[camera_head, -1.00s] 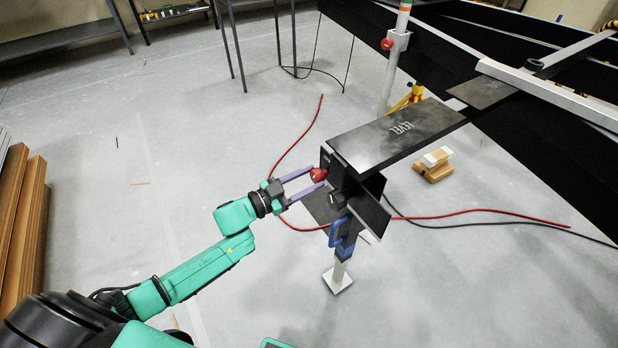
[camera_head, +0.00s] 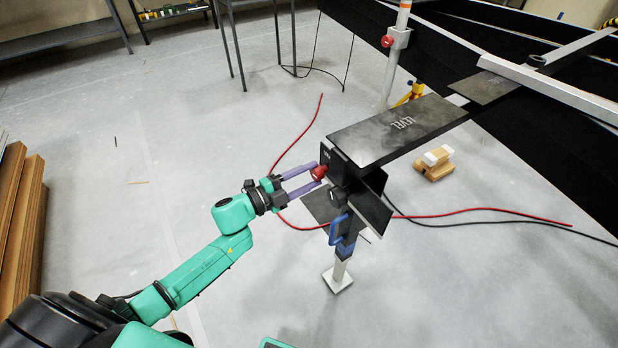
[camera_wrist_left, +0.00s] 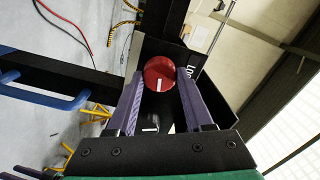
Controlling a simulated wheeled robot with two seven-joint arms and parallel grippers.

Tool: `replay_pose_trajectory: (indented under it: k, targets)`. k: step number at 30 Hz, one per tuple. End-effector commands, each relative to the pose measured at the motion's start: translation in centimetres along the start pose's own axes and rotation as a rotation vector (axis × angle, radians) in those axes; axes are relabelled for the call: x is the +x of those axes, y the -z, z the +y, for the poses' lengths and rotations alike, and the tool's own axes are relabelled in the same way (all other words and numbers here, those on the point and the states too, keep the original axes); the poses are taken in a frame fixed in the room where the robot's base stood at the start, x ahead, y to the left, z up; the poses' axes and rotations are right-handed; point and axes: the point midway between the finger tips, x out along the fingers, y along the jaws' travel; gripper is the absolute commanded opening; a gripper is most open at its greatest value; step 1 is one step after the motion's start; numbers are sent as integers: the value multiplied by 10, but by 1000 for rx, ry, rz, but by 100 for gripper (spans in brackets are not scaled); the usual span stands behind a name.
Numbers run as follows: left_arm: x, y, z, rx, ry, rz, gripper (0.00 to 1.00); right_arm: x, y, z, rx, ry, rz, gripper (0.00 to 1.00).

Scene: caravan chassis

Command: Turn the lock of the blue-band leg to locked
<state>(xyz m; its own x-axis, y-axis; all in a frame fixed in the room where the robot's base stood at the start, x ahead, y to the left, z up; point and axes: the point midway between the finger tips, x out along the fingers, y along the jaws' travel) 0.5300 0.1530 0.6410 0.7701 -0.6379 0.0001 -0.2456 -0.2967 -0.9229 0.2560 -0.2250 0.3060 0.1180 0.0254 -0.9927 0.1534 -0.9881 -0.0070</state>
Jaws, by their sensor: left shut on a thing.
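The blue-band leg (camera_head: 342,262) stands upright under the near corner of the chassis, with a blue handle (camera_head: 338,230) and a white foot plate on the floor. Its lock is a round red knob (camera_head: 319,173) on the leg's dark bracket. In the left wrist view the red knob (camera_wrist_left: 159,73) carries a white line mark running nearly up and down. My left gripper (camera_head: 317,174) has its two purple fingers on either side of the knob and is shut on it. Lettering beside the knob is partly hidden by a finger.
A dark plate marked LEVEL (camera_head: 400,128) lies above the leg. Another leg with a red knob (camera_head: 387,41) stands behind, near a yellow stand (camera_head: 411,94). A wooden block (camera_head: 433,168) and red and black cables lie on the floor.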

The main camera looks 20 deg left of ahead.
Motion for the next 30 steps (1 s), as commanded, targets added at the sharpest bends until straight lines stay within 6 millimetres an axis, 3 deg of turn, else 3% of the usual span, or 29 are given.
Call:
replay_pose_trajectory:
  k: [12,28,29,30]
  targets:
    - [0,0,2,192,-1,2,0,-15,13,-5,-4,10,8,50]
    - [0,1,2,216,-3,2,0,-17,14,-6,-4,11,6,50]
    - [0,1,2,216,-3,2,63,-17,14,-6,-4,11,6,50]
    - [0,1,2,216,-3,2,78,-17,14,-6,-4,11,6,50]
